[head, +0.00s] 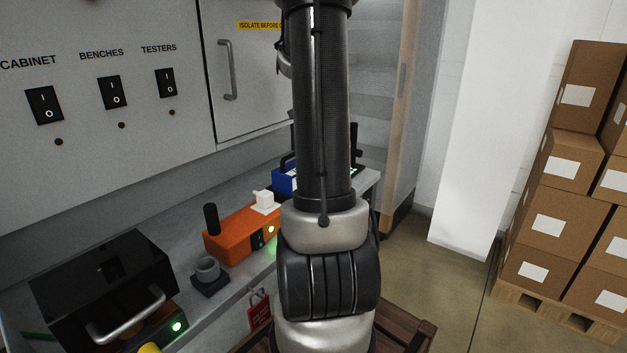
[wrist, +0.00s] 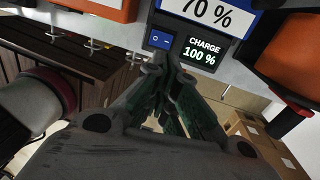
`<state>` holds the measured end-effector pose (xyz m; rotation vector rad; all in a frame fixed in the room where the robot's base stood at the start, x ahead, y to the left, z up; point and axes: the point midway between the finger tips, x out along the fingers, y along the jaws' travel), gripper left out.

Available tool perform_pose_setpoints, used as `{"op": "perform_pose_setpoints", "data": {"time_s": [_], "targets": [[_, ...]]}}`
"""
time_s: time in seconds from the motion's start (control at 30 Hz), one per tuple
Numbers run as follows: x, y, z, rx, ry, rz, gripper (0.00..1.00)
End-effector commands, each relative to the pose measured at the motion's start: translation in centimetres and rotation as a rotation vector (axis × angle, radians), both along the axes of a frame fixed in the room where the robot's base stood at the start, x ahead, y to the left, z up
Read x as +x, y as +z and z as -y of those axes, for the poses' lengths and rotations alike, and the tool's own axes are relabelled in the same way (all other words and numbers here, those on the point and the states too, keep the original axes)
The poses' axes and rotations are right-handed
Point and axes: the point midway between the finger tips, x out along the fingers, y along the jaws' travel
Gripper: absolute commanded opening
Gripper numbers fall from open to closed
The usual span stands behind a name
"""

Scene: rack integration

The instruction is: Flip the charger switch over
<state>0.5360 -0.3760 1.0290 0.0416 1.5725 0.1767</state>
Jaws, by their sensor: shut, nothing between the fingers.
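The charger switch (wrist: 160,40) is a small blue rocker in the wrist view, with a circle and a bar marked on it. It sits left of a dark display (wrist: 202,52) reading "CHARGE 100 %". My gripper (wrist: 166,68) is shut and empty, its fingertips just below the switch and close to it in the picture. I cannot tell whether they touch it. In the head view my arm hides the gripper and the switch. Part of a blue unit (head: 285,181) shows beside my arm on the shelf.
A label reading "70 %" (wrist: 208,14) is above the display. Orange parts flank the panel, one at right (wrist: 285,55). In the head view an orange device (head: 232,236) and a black box (head: 100,275) stand on the grey shelf. Stacked cartons (head: 570,160) stand at right.

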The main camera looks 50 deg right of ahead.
Motion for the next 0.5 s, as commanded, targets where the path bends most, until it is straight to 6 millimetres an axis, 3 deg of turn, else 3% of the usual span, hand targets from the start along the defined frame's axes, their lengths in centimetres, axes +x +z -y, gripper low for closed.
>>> {"op": "perform_pose_setpoints", "data": {"time_s": [0.2,0.5], "targets": [[0.0,1.7,0.2,0.0,-0.001,0.0,0.0],[0.0,1.8,0.2,0.0,0.0,0.0,0.0]]}}
